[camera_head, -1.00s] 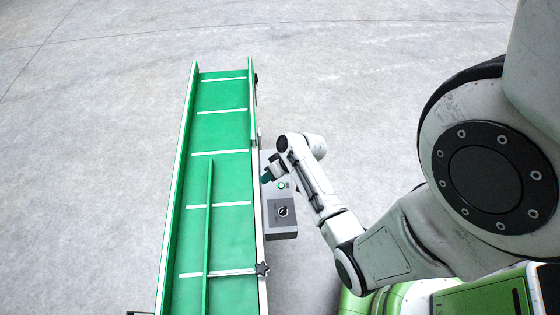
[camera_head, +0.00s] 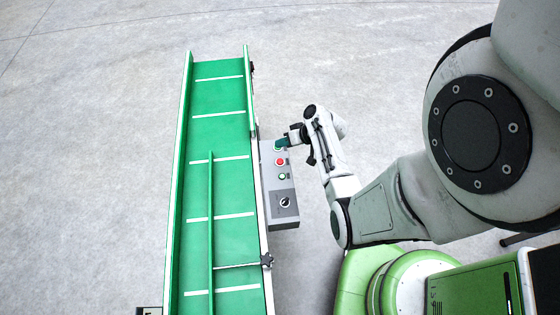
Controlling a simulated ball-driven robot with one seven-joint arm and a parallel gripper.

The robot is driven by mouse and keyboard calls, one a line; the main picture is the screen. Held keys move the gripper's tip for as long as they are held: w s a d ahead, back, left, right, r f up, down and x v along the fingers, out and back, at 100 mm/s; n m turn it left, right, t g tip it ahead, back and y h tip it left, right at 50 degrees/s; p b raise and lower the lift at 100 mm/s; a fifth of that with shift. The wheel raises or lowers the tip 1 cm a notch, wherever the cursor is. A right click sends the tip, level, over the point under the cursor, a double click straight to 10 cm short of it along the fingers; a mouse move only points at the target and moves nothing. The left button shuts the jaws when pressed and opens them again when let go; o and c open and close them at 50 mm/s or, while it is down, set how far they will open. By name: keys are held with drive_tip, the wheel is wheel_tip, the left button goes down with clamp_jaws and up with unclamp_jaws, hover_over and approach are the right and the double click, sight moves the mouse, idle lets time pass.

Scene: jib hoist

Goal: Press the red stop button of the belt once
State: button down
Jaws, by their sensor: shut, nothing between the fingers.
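The red stop button (camera_head: 281,162) shows clearly on the grey control box (camera_head: 281,205) fixed along the right side of the belt (camera_head: 222,180). My gripper (camera_head: 281,144) is at the far end of the box, just beyond the red button in the picture.
The belt's right side rail (camera_head: 259,190) runs close beside the box. A dark star knob (camera_head: 267,261) sticks out from the rail nearer to me. The concrete floor (camera_head: 400,70) beyond my arm is clear.

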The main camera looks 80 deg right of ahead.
sight(283, 161)
drive_tip(key=shift+f+b, duration=3.55)
drive_tip(key=shift+f, duration=0.65)
drive_tip(key=shift+f, duration=0.1)
drive_tip(key=shift+f+b, duration=0.3)
drive_tip(key=shift+b, duration=0.1)
drive_tip(key=shift+f+b, duration=0.5)
drive_tip(key=shift+r+p, duration=0.8)
drive_tip(key=shift+r, duration=0.1)
drive_tip(key=shift+r, duration=0.1)
wheel_tip(283, 161, up, 5)
drive_tip(key=p, duration=0.4)
